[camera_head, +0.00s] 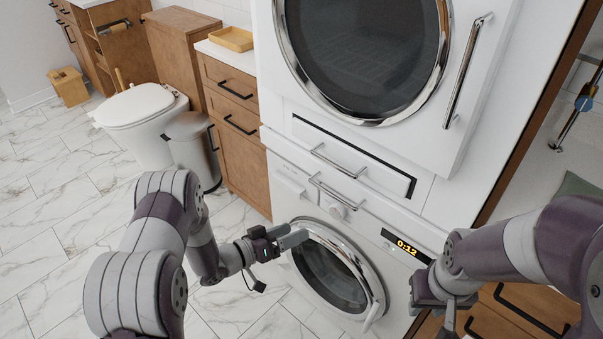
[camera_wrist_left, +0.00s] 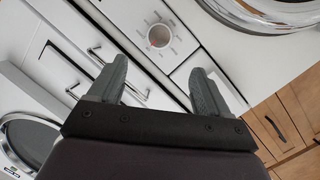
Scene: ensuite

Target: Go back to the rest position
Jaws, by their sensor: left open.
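My left gripper (camera_head: 298,238) is in front of the lower washing machine (camera_head: 290,190), by the upper left of its round door (camera_head: 335,265). In the left wrist view its two fingers (camera_wrist_left: 158,78) stand apart with nothing between them. The head view does not show clearly whether a finger touches the door rim. My right gripper (camera_head: 448,312) is at the lower right, in front of the lower right of the machine and wooden drawers. Its fingers are partly hidden and at a steep angle, so I cannot tell their opening.
The upper machine (camera_head: 370,50) has a long door handle (camera_head: 468,70); drawer handles (camera_head: 337,160) jut out below it. A wooden cabinet (camera_head: 235,120), bin (camera_head: 195,145) and toilet (camera_head: 140,115) stand left. Wooden drawers (camera_head: 520,305) are near my right arm. The marble floor (camera_head: 50,220) is clear at left.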

